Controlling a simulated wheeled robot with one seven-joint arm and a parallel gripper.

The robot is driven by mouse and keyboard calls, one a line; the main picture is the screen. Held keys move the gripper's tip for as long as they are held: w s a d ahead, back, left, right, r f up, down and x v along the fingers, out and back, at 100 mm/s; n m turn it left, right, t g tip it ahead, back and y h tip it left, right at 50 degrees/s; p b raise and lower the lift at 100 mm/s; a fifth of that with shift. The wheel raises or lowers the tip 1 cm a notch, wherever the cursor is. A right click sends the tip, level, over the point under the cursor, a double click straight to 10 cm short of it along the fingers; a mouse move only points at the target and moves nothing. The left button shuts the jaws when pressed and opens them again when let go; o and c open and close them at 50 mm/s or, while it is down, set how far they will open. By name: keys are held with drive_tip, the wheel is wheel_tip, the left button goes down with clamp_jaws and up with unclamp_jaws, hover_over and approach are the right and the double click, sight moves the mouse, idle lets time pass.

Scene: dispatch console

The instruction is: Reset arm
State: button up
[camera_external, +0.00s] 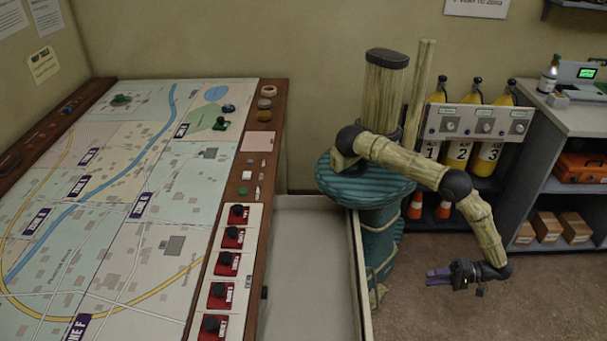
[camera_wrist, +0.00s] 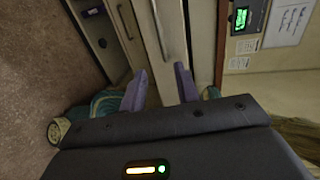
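My gripper (camera_external: 440,277) hangs low at the right in the external view, out over the floor in front of the shelving and well apart from the map table. My arm reaches right from its column and bends down at the elbow. In the wrist view, the two purple fingers of my gripper (camera_wrist: 162,88) stand apart with a clear gap between them. Nothing is held. Pale cabinet or drawer fronts (camera_wrist: 160,30) with handles show beyond the fingers, and I cannot tell how far away they are.
The map table (camera_external: 130,215) has a row of red switches (camera_external: 227,263) along its right side. An open pale drawer (camera_external: 305,270) lies between the table and my column. Yellow cylinders (camera_external: 459,152) and a grey shelf unit (camera_external: 570,190) stand at the right. Brown floor (camera_external: 520,300) is clear.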

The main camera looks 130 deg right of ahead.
drive_tip(key=shift+w, duration=0.1)
drive_tip(key=w+d+r+m+g+y, duration=0.2)
drive_tip(key=w+d+r+m+g, duration=0.35)
drive_tip(key=w+d+m, duration=0.4)
drive_tip(key=w+d+r+m+g+y, duration=0.2)
drive_tip(key=w+d+r+m+g, duration=0.3)
drive_tip(key=w+d+m, duration=0.5)
drive_tip(key=s+d+r+m+t+y, duration=0.1)
drive_tip(key=d+r+m+y, duration=0.3)
drive_tip(key=d+m, duration=0.9)
drive_tip(key=s+d+r+m+t+y, duration=0.1)
drive_tip(key=d+r+m+y, duration=0.25)
drive_tip(key=d+m, duration=0.95)
drive_tip(key=w+p+v, duration=0.2)
drive_tip(key=p+v, duration=0.8)
drive_tip(key=w+a+r+p+v, duration=0.1)
drive_tip(key=w+p+v, duration=0.1)
drive_tip(key=p+v, duration=0.8)
drive_tip(key=shift+w+d, duration=0.3)
drive_tip(key=shift+d, duration=0.1)
drive_tip(key=shift+n+h, duration=0.25)
